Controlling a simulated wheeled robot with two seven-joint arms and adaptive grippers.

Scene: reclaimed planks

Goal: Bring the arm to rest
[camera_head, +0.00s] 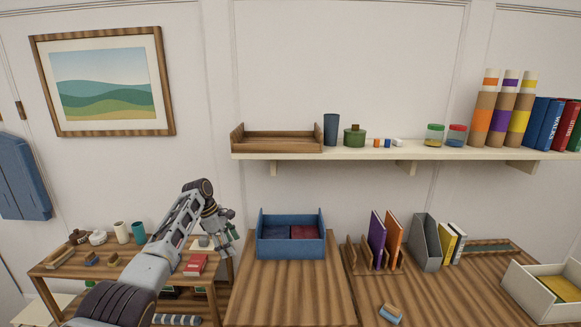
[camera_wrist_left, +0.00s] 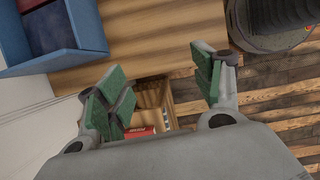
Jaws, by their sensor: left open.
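My left arm comes in from the lower left of the head view. Its gripper (camera_head: 226,231) hangs in front of the gap between the low side table and the wooden desk, left of the blue box. In the left wrist view the gripper (camera_wrist_left: 160,92) is open. Its green-padded fingers are wide apart and nothing is between them in its grasp. My right gripper is not in view.
A blue box (camera_head: 290,252) with dark red and blue contents stands on the wooden desk (camera_head: 285,295). A side table (camera_head: 60,270) holds cups and small items. A red box (camera_head: 195,264) lies near my arm. A shelf (camera_head: 400,153) runs above.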

